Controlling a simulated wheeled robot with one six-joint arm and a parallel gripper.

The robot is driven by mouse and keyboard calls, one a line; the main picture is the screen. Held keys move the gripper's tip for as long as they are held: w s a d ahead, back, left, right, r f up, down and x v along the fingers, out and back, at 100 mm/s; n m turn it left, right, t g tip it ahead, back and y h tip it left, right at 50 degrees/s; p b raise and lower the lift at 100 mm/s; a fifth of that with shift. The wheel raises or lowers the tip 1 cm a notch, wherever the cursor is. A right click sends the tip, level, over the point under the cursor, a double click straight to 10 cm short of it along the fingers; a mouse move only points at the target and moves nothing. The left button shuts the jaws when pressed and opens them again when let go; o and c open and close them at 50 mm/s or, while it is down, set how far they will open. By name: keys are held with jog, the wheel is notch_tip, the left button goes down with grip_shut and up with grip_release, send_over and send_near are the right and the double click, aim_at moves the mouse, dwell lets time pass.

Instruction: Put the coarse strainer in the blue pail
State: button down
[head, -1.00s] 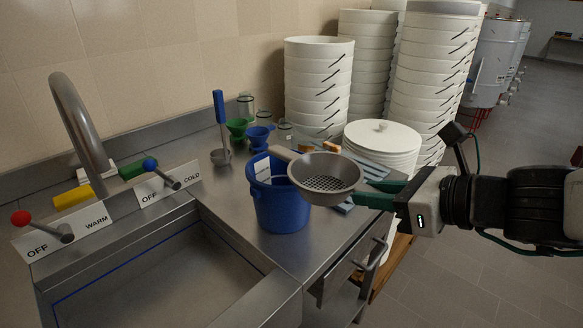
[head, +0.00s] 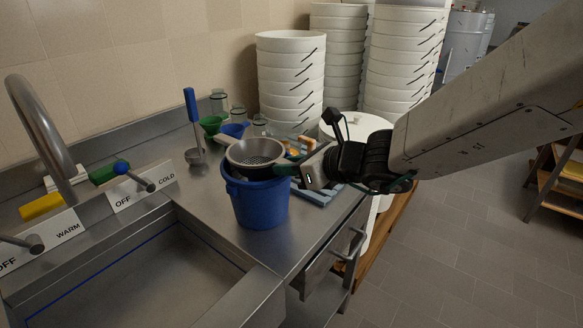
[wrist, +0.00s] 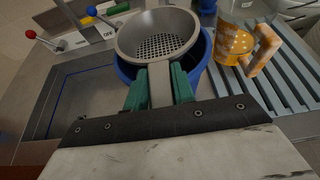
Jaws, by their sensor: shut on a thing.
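The coarse strainer (head: 257,157) is a grey metal bowl with a perforated bottom. It also shows in the wrist view (wrist: 158,42). My gripper (head: 289,170) is shut on the strainer, with its green fingers on either side of a flat grey part in the wrist view (wrist: 160,88). The blue pail (head: 259,205) stands upright on the steel counter beside the sink. The strainer is over the pail's mouth and hides most of it. I cannot tell whether the strainer touches the rim. The pail's blue rim shows around the strainer in the wrist view (wrist: 200,65).
The sink (head: 150,265) is to the left. A blue-handled ladle (head: 193,125), a green funnel (head: 211,123), a blue funnel (head: 235,130) and glass jars stand behind the pail. An orange mug (wrist: 232,42) and a slatted blue-grey rack (wrist: 275,80) are close on the right. White bucket stacks (head: 290,75) rise behind.

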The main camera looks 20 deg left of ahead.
jog(key=shift+f, duration=0.3)
jog(key=shift+f, duration=0.15)
jog(key=shift+s+d+f, duration=0.15)
jog(key=shift+f, duration=0.5)
jog(key=c, duration=1.2)
grip_release()
jog(key=shift+f, duration=0.1)
jog(key=shift+o, duration=0.2)
jog(key=shift+d+r, duration=0.1)
jog(key=shift+r, duration=0.6)
jog(key=v, duration=1.1)
jog(key=shift+d+r, duration=0.25)
jog(key=shift+r, duration=0.05)
jog(key=shift+s, duration=0.1)
